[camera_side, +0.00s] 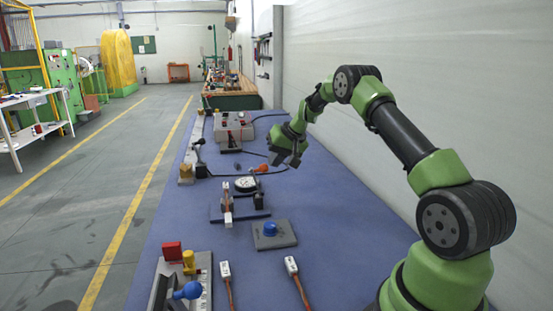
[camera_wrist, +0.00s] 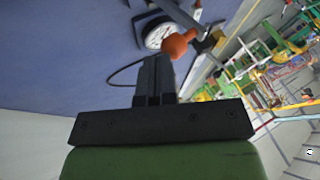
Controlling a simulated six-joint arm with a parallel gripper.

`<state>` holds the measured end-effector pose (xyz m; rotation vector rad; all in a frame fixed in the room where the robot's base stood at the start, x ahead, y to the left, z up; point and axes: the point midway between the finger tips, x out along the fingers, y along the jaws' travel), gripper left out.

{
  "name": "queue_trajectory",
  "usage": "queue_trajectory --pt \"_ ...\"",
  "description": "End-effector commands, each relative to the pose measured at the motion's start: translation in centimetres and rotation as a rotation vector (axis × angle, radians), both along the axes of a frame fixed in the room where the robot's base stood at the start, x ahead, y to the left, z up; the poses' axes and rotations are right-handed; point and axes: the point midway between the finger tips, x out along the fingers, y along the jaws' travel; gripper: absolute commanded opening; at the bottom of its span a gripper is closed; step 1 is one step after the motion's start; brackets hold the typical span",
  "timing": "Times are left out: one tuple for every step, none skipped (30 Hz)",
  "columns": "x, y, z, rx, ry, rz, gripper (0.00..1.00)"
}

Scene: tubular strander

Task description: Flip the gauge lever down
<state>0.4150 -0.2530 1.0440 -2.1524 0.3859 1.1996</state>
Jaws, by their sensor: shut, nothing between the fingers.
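The gauge (camera_side: 246,184) has a round white dial and sits on a dark base on the blue table in the side view. Its dial (camera_wrist: 159,35) is at the top middle of the wrist view. A lever with an orange knob (camera_side: 262,168) is beside the dial, and the knob (camera_wrist: 178,45) also shows in the wrist view. My gripper (camera_side: 285,161) is shut and empty, above the table and just right of the knob in the side view. In the wrist view its closed fingers (camera_wrist: 154,76) point toward the knob and partly overlap it. I cannot tell whether they touch.
A grey block with a blue knob (camera_side: 270,230) stands nearer on the table. A fixture with red, yellow and blue parts (camera_side: 183,272) is at the near left. A grey box (camera_side: 233,128) stands farther back.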

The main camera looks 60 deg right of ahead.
Motion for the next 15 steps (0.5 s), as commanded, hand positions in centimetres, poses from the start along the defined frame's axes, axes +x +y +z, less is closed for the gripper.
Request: queue_trajectory --pt "0.02 0.02 0.03 0.000 0.000 0.000 0.00" --pt "0.05 0.05 0.05 0.000 0.000 0.000 0.00" --pt "0.10 0.10 0.07 -0.001 0.000 0.001 0.00" --pt "0.15 0.15 0.11 0.000 -0.001 0.001 0.00" --pt "0.22 0.21 0.14 0.000 -0.001 0.001 0.00" --pt "0.32 0.31 0.20 0.000 -0.001 0.002 0.00" --pt "0.38 0.37 0.23 0.000 -0.001 0.001 0.00" --pt "0.42 0.42 0.26 0.000 -0.001 0.001 0.00" --pt "0.46 0.46 0.28 0.000 -0.001 0.001 0.00" --pt "0.49 0.49 0.29 0.001 -0.001 0.000 0.00" --pt "0.52 0.53 0.31 0.001 0.000 0.001 0.00" --pt "0.57 0.58 0.33 0.001 0.000 0.002 0.00" --pt "0.62 0.62 0.35 0.001 0.000 0.002 0.00" --pt "0.66 0.67 0.37 0.001 0.000 0.002 0.00" --pt "0.72 0.74 0.39 0.000 0.000 0.002 0.00"
